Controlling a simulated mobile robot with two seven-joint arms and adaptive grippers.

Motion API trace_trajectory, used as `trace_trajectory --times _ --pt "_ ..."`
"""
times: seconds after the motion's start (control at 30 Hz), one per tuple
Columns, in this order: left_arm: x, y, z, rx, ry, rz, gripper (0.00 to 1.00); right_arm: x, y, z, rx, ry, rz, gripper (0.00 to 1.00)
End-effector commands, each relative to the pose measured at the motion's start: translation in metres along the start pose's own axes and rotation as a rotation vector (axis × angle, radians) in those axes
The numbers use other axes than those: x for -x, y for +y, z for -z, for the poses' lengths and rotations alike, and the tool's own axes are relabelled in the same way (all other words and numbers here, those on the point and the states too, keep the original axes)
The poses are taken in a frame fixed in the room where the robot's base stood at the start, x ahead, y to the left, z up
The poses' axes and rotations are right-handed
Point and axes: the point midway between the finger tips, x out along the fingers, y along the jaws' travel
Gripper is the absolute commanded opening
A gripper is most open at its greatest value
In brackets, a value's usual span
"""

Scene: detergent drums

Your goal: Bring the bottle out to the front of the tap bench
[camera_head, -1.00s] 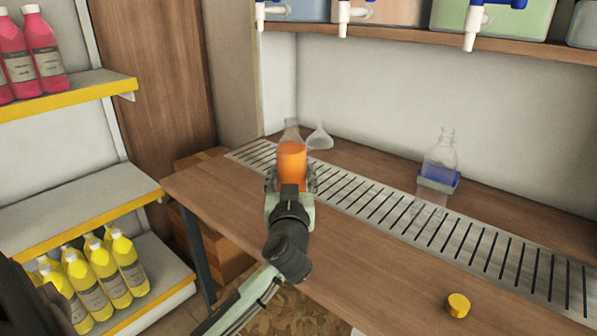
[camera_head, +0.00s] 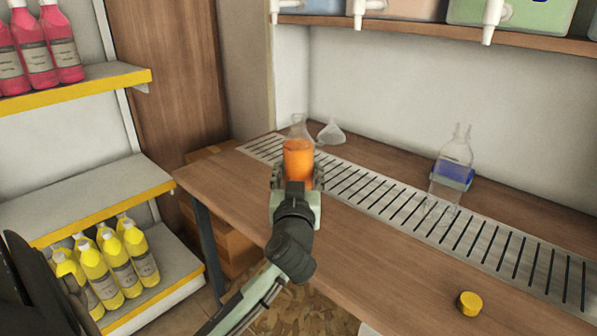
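A clear bottle with orange liquid (camera_head: 299,158) stands upright at the left end of the tap bench (camera_head: 400,262), by the slotted drip grate. My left gripper (camera_head: 298,178) reaches it from the front, with a finger on each side of its lower part, and looks shut on it. The gripper hides the bottle's base, so I cannot tell whether it touches the bench. The bottle's neck is open, with no cap on it.
A clear funnel (camera_head: 331,133) lies just behind the bottle. A clear bottle with blue liquid (camera_head: 454,165) stands farther right by the grate (camera_head: 480,240). A yellow cap (camera_head: 469,303) lies near the front edge. Shelves with yellow bottles (camera_head: 120,265) stand left. The bench's front middle is clear.

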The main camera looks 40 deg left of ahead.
Motion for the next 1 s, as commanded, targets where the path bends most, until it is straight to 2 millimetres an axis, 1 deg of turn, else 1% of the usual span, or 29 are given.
trace_trajectory --times 0.03,0.2,0.4,0.47,0.57,0.67,1.0 --pt "0.000 0.000 0.002 0.001 0.005 0.000 0.60 0.000 0.000 0.001 0.000 0.000 0.000 0.40" --pt "0.000 0.000 0.001 0.000 0.003 0.000 0.79 -0.002 0.000 0.001 0.000 0.000 0.000 0.40" --pt "0.000 0.000 0.001 0.000 0.001 0.000 0.79 -0.002 -0.001 0.003 -0.002 0.002 0.002 0.40" --pt "0.000 0.000 -0.002 -0.001 -0.004 0.000 0.79 -0.001 -0.004 0.004 -0.005 0.005 0.008 0.40" --pt "0.004 0.001 -0.002 0.000 -0.003 -0.001 0.79 0.000 -0.005 0.004 -0.005 0.006 0.009 0.40" --pt "0.017 0.001 -0.002 0.001 -0.005 -0.002 0.79 -0.001 -0.004 0.003 -0.004 0.005 0.008 0.40" --pt "0.087 0.000 -0.001 0.003 -0.005 -0.001 0.79 -0.001 -0.003 0.002 -0.004 0.002 0.005 0.40"
